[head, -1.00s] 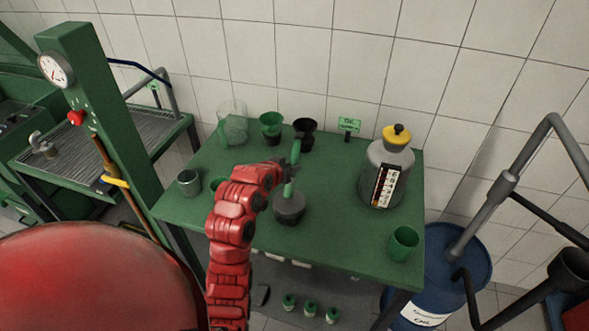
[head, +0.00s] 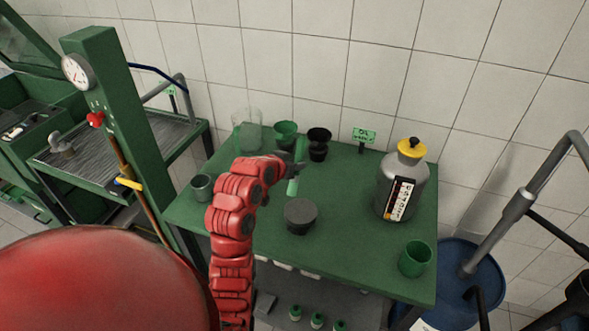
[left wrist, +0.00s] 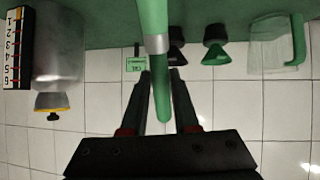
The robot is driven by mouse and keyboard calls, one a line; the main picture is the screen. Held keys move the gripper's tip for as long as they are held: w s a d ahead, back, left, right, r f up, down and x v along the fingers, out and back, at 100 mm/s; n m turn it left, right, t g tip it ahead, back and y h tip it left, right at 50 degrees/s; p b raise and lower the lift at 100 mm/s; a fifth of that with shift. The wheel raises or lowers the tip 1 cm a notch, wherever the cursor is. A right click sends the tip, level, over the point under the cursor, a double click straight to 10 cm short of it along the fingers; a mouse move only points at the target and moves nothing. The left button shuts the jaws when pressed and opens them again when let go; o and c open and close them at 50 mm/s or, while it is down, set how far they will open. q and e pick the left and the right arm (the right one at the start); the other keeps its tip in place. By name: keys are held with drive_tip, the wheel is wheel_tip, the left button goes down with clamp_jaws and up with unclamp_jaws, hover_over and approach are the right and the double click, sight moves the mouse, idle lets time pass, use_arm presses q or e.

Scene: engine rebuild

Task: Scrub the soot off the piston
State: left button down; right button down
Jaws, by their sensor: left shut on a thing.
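My left gripper (head: 289,168) is shut on a green-handled tool (head: 293,186), held roughly upright over the table. In the left wrist view, its green shaft (left wrist: 162,100) passes between the fingers (left wrist: 160,100), with a silver band beside a wider green part. The tool's working end is not clear. A round dark grey, flat-topped object (head: 300,213) stands on the green table just below the tool. A grey metal part (head: 61,146), possibly the piston, lies on the ridged tray at left. I cannot tell whether it is sooty. My right gripper is not in view.
A grey bottle with a yellow cap (head: 410,150) and a green cup (head: 415,258) stand on the table's right. A glass jug (head: 247,128), green funnel (head: 286,133), black funnel (head: 318,143) and small sign stand behind. A green post (head: 125,110) separates table and tray.

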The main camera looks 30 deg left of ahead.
use_arm(q)
drive_tip(key=shift+r, duration=1.4)
drive_tip(key=shift+r+p, duration=0.65)
drive_tip(key=shift+r, duration=0.85)
